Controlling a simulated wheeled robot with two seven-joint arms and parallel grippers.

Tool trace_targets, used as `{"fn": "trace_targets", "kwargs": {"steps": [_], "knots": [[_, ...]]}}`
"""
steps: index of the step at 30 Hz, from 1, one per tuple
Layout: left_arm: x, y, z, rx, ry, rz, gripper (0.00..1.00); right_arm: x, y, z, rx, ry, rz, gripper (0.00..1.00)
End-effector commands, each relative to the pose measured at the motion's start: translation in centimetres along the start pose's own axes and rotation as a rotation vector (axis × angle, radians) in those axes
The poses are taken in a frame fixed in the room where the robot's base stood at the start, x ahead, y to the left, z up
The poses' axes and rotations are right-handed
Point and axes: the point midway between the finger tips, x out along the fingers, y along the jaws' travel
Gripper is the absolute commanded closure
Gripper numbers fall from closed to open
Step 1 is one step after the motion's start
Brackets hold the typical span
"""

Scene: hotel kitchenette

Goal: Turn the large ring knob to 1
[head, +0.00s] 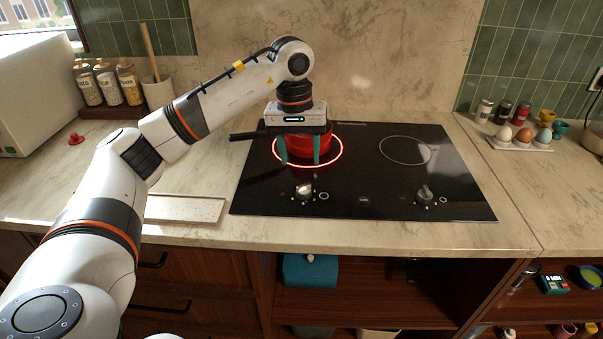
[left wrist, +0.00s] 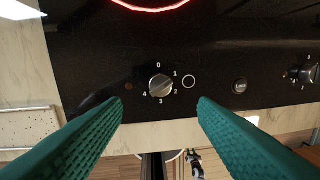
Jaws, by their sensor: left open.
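The large ring knob (head: 304,190) is the silver knob at the front left of the black cooktop (head: 350,205), below the glowing red ring (head: 341,158). My left gripper (head: 300,162) is open and empty, with teal fingers above the cooktop, apart from the knob. In the wrist view its fingertips (left wrist: 160,101) flank the knob.
A red pot (head: 326,139) with a dark handle stands on the glowing ring, behind my fingers. A second knob (head: 425,193) is at the cooktop's right. A pale tray (head: 184,209) lies to the left. An egg holder (head: 520,144) stands at the right. The cooktop's front is clear.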

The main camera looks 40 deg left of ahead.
Motion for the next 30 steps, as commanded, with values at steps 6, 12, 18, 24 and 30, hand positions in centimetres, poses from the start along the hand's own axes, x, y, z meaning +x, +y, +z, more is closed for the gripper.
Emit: {"fn": "trace_targets", "kwargs": {"steps": [6,12,18,24,30], "knots": [[-2.8,0.0,0.0,-0.001,0.000,0.000,0.47,0.1,0.0,0.0,0.000,0.000,0.000,0.62],[-3.4,0.0,0.0,-0.001,0.001,0.000,0.47,0.1,0.0,0.0,0.000,0.000,0.000,0.62],[-3.4,0.0,0.0,-0.001,0.001,0.000,0.47,0.1,0.0,0.0,0.000,0.000,0.000,0.62],[-3.3,0.0,0.0,0.000,0.001,0.000,0.47,0.1,0.0,0.0,0.000,0.001,0.000,0.62],[-3.3,0.0,0.0,-0.001,0.001,0.001,0.47,0.1,-0.1,0.4,0.000,-0.005,-0.001,0.62]]}}
